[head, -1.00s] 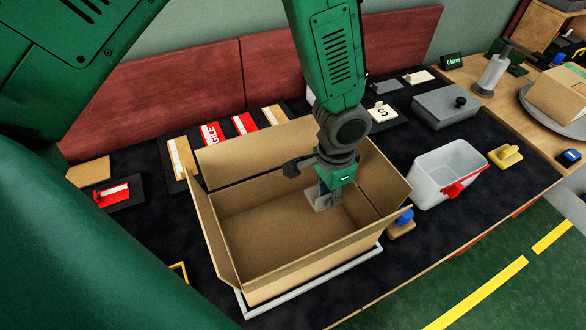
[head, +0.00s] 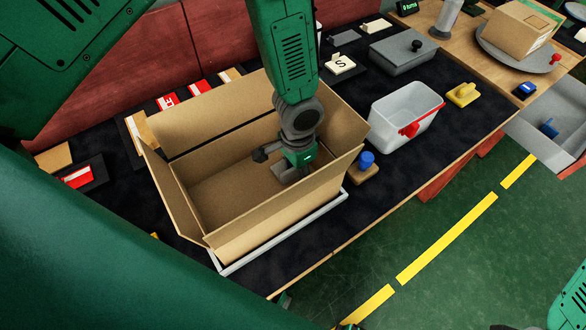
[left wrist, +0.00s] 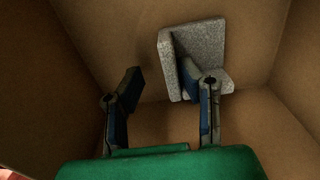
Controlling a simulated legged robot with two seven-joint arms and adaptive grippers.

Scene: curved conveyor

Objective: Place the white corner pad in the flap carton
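The flap carton (head: 210,199) stands on the dark bench mat with its flaps spread open. My left gripper (head: 287,175) reaches down inside it, near its right end. The white corner pad, speckled and L-shaped, shows in the left wrist view (left wrist: 200,42) inside the carton, close to its brown walls. My left gripper's fingers (left wrist: 160,95) are apart there. The right-hand finger overlaps the pad; I cannot tell whether it touches. The left-hand finger is clear of it. In the head view the pad is mostly hidden by the gripper. My right gripper is not in view.
A pale frame (head: 285,237) surrounds the carton's base. A blue-knobbed block (head: 365,168) and a white bin (head: 400,118) with a red handle stand to its right. A grey lidded box (head: 402,52) is behind. Green floor lies beyond the bench's front edge.

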